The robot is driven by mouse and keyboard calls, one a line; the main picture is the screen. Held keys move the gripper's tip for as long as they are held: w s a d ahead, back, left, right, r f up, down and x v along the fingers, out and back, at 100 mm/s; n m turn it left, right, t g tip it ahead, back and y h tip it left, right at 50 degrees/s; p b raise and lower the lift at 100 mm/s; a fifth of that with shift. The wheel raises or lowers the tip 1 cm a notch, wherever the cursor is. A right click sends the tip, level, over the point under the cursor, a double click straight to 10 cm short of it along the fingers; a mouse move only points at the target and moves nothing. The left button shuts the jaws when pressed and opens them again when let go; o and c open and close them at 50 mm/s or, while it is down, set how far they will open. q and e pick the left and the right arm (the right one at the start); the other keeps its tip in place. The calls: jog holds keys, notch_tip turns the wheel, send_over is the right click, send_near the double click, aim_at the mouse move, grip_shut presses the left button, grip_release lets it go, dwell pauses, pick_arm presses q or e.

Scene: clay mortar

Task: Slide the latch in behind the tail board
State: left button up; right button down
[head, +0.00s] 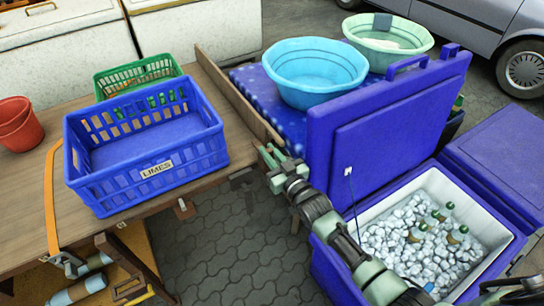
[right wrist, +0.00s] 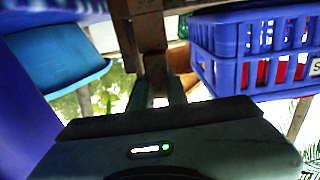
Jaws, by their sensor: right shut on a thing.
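The tail board (head: 232,92) is a long brown plank standing on edge along the right end of the wooden table. My right gripper (head: 270,157) is at its near end. In the right wrist view my right gripper (right wrist: 160,96) is shut on a brown wooden piece (right wrist: 153,68), which looks like the end of the board. A small dark brown piece (head: 241,178) sticks out at the table's front edge, left of the gripper; I cannot tell whether it is the latch. My left gripper is not in view.
A blue LIMES crate (head: 150,190) stands on the table (head: 30,185), near the board. A blue cooler lid (head: 385,135) stands upright close to the right of my arm, above an open cooler of ice (head: 500,225). A blue basin (head: 315,75) stands behind.

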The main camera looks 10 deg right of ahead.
jog(key=shift+x, duration=0.8)
jog(key=c, duration=1.4)
grip_release()
jog(key=shift+s, duration=0.1)
jog(key=v, duration=0.7)
jog(key=shift+s+d, duration=0.15)
jog(key=shift+s, duration=0.25)
